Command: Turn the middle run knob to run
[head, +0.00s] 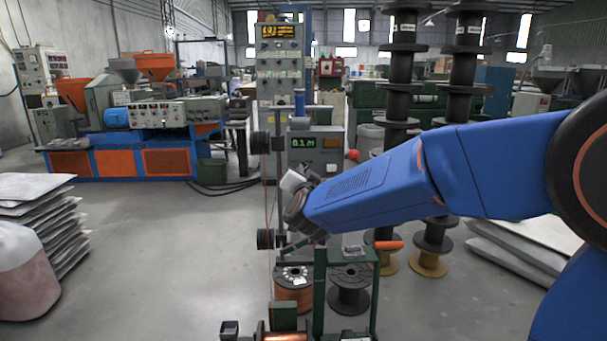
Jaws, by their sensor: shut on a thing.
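A grey control box (330,166) with a green display reading about "0.1 m" stands on the middle column. My gripper (297,178) is at the lower left of this box's front, at the end of my blue arm. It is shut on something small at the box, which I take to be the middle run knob. The knob and the fingertips are hidden by the gripper and wrist, so which way the knob points cannot be seen. A taller panel (278,62) with an orange display and several knobs rises behind.
Copper-wound spool (292,291) and dark spool (349,291) stand below the box, behind a green frame (320,287). Tall stacks of black spools (399,70) stand at right. An orange and blue machine (130,140) is at left.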

